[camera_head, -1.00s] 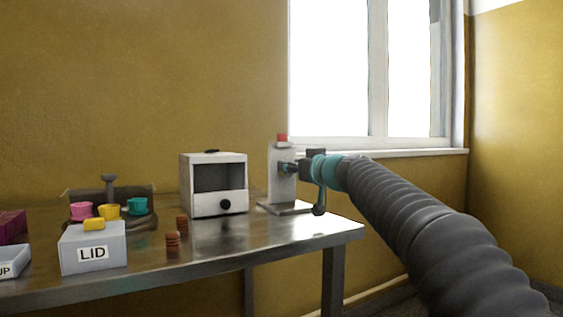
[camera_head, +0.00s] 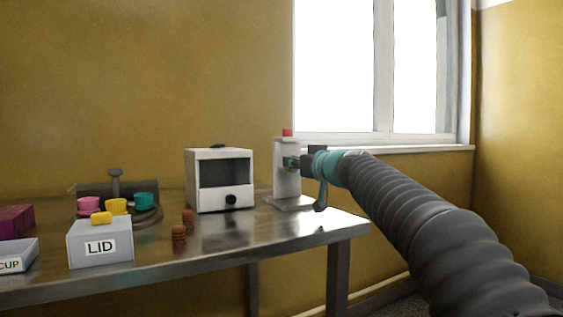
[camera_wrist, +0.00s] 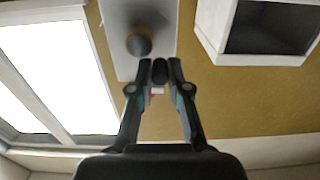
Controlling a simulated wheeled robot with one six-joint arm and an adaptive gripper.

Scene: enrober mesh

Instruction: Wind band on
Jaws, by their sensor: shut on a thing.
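A grey upright stand (camera_head: 287,180) with a red block (camera_head: 287,132) on top is at the right end of the table. A short round shaft (camera_wrist: 138,44) sticks out of its face. My gripper (camera_wrist: 160,76) is in front of the stand, its fingers shut on a dark round handle (camera_wrist: 160,70) beside the shaft. In the head view my wrist hides most of the handle and the fingers. A white box (camera_head: 219,205) with a dark window and black knob stands left of the stand. I cannot make out a band.
Brown stacked pieces (camera_head: 179,238) stand in front of the white box. A LID box (camera_head: 83,247) with a yellow piece on it and a CUP box (camera_head: 18,252) are at left. Pink, yellow and teal cups (camera_head: 144,200) stand behind. A window (camera_head: 340,70) is beyond the stand.

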